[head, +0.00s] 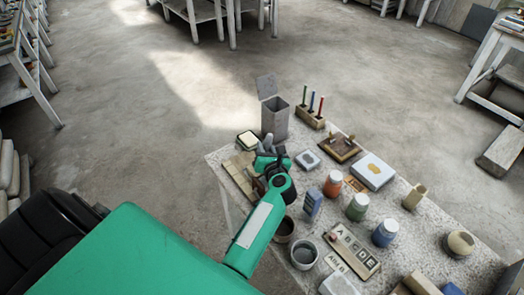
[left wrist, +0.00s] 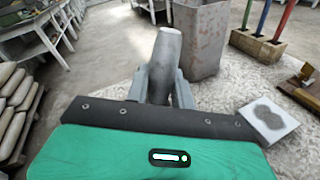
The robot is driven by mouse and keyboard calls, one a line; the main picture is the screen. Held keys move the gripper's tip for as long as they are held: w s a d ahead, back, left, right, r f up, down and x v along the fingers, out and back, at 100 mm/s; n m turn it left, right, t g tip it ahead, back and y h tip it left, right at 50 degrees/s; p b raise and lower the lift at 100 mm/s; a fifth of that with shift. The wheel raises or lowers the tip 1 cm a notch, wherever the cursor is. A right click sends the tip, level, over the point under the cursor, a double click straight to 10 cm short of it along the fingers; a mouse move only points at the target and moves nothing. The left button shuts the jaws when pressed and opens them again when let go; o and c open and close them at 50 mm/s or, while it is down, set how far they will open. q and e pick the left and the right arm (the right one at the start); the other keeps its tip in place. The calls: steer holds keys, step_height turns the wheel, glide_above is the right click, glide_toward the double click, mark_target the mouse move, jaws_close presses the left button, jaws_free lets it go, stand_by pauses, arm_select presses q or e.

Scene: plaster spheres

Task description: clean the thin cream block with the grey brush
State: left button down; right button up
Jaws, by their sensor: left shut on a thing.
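My left gripper (head: 266,152) is shut on the grey brush (left wrist: 167,55). In the left wrist view the brush's rounded grey body stands up between the two fingers (left wrist: 165,85); its lower part is hidden by the gripper. The thin cream block (head: 307,160) lies flat on the speckled table (head: 325,138), right of the gripper and apart from it. A dark grey patch covers the middle of its top. It also shows at the right of the left wrist view (left wrist: 268,118). My right gripper is not in view.
A grey open-lidded bin (head: 274,117) stands just behind the gripper. A pen rack (head: 310,116) and a wooden tray (head: 340,148) lie beyond the block. Paint jars (head: 333,184), a larger white block (head: 373,171), cups (head: 304,254) and a letter board (head: 352,250) crowd the table's right and front.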

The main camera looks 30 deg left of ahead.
arm_select(q)
steer(key=shift+w+d, duration=0.3)
steer(key=shift+w, duration=0.4)
steer(key=shift+f+b, duration=0.35)
steer(key=shift+b, duration=0.15)
steer(key=shift+s+f, duration=0.1)
steer(key=shift+s, duration=0.05)
